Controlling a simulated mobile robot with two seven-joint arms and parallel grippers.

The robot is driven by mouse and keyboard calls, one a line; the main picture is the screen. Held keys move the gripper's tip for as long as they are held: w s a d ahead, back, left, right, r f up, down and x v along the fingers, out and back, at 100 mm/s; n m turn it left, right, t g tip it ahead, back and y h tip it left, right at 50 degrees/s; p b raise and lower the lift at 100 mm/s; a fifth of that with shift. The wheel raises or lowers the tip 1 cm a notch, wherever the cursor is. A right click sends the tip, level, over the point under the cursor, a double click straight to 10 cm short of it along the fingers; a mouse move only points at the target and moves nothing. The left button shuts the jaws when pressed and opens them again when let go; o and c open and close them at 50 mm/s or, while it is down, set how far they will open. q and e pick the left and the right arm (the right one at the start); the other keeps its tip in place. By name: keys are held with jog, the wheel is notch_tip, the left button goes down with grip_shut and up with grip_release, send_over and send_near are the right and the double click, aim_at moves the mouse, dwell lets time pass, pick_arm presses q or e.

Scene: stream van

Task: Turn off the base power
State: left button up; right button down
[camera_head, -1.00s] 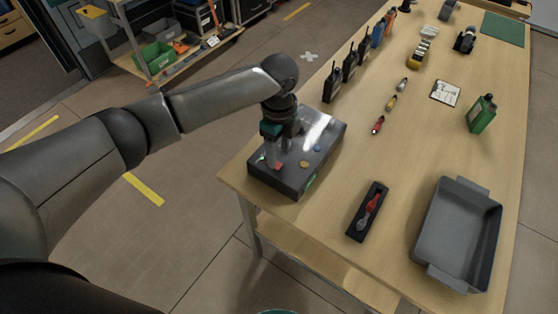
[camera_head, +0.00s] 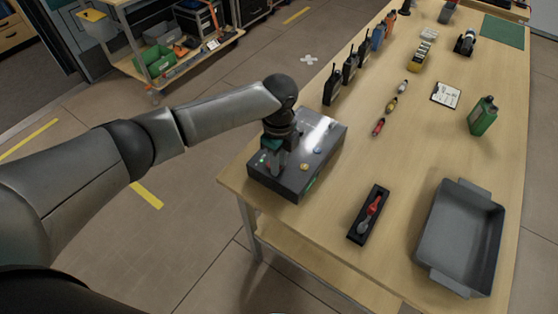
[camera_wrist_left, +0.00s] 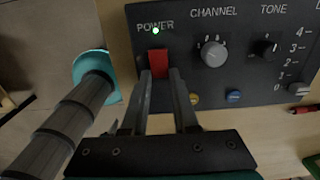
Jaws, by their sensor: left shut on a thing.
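The base is a dark grey box (camera_head: 318,137) at the near left corner of the table, with knobs and buttons on top. In the left wrist view its panel (camera_wrist_left: 185,30) shows a red power switch (camera_wrist_left: 158,60) under the word POWER, with a lit white-green light (camera_wrist_left: 155,30) above it. My left gripper (camera_head: 277,166) points down at the switch end of the box. In the wrist view its two fingers (camera_wrist_left: 162,78) are shut on the red switch, at its lower part. In the head view the gripper mostly hides the switch. My right gripper is not in view.
A black tray with a red-handled tool (camera_head: 368,214) and a grey bin (camera_head: 424,246) lie right of the base. Several radios (camera_head: 332,84) stand behind it. A green bottle (camera_head: 483,116) stands farther right. The table's left edge is close to the base.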

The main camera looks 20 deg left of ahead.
pick_arm(q)
grip_shut()
jog(key=shift+a, duration=0.1)
jog(key=shift+a+r+g+h+p, duration=0.15)
jog(key=shift+g+h+p, duration=0.2)
jog(key=shift+h, duration=0.35)
jog(key=shift+w+a+h, duration=0.1)
jog(key=shift+a+h, duration=0.05)
jog(key=shift+h, duration=0.55)
jog(key=o, duration=0.7)
grip_release()
jog(key=shift+r, duration=0.1)
